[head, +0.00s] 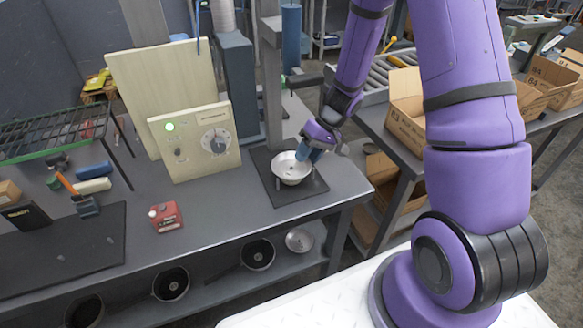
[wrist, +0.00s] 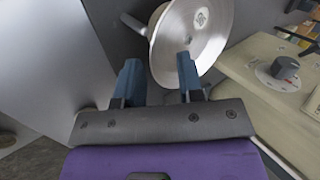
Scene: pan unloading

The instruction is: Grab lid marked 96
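A silver round metal dish or lid (head: 291,172) lies on a black square mat at the right end of the workbench. In the wrist view it is a shiny disc (wrist: 216,40) with a small greenish-white round label whose marking is too small to read surely. My gripper (head: 308,152) is over its back right side in the head view. In the wrist view my gripper (wrist: 159,66) has its two blue fingers apart, one by the disc's left edge and the other overlapping the disc. Nothing is held; I cannot tell whether a finger touches it.
A cream panel (head: 196,142) with a dial stands left of the mat, and a grey post (head: 271,75) rises behind it. A red box (head: 165,216) sits further left. Black pans (head: 258,254) and a metal lid (head: 299,240) are on the lower shelf.

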